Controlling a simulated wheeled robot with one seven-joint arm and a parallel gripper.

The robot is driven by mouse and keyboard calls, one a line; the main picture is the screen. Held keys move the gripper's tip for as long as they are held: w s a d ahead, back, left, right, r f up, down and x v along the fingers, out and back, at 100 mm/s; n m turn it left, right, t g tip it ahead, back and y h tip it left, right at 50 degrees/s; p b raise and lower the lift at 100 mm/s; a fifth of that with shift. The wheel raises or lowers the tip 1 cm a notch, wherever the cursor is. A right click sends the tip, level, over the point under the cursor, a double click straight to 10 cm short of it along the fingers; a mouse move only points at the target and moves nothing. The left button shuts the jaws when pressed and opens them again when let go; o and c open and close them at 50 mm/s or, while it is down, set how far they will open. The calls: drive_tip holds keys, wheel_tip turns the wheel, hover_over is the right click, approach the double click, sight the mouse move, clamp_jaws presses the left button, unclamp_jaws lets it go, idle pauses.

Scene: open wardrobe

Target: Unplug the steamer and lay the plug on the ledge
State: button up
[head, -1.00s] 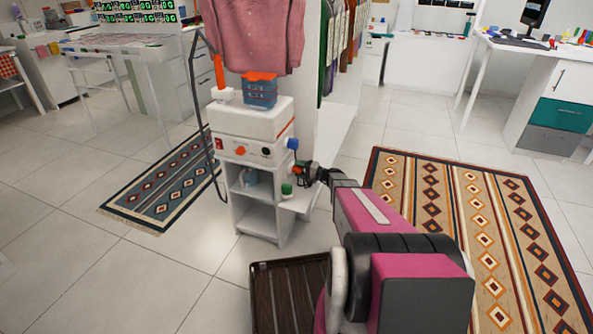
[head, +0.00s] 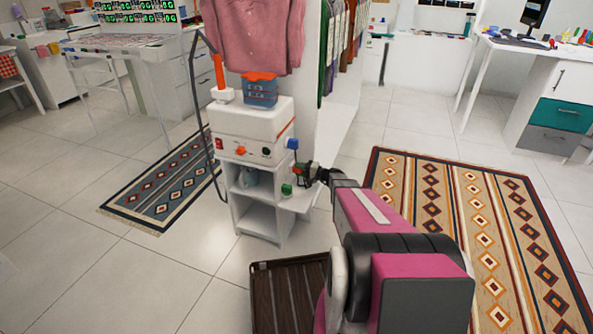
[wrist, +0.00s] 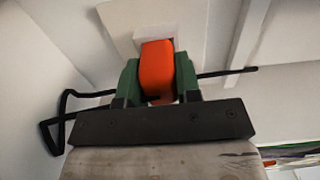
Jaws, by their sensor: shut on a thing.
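My gripper (wrist: 160,82) has its green fingers shut on the orange-red plug (wrist: 157,70) in the wrist view. A white socket plate (wrist: 124,22) is directly behind the plug; I cannot tell whether the plug is seated in it or just clear. A black cord (wrist: 85,94) shows on both sides of the fingers. In the head view my gripper (head: 301,172) is beside the white cabinet, just above the small white ledge (head: 302,202). The white steamer (head: 240,122) with a blue tank (head: 260,93) stands on the cabinet (head: 240,213).
A pink garment (head: 250,35) hangs above the steamer. A dark slatted tray (head: 285,290) lies on the floor, and a patterned rug (head: 470,220) lies to the right.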

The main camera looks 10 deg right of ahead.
sight(308, 190)
drive_tip(key=shift+v, duration=1.3)
idle(1.1)
drive_tip(key=shift+v, duration=1.85)
drive_tip(key=shift+a, duration=0.1)
drive_tip(key=shift+a+f+g+h, duration=0.3)
drive_tip(key=shift+f+g+h, duration=0.1)
drive_tip(key=shift+f+h, duration=0.3)
drive_tip(key=shift+a+f+g+h, duration=0.3)
drive_tip(key=shift+f+g+h, duration=0.15)
drive_tip(key=shift+h, duration=0.35)
drive_tip(key=shift+f, duration=3.25)
drive_tip(key=o, duration=1.1)
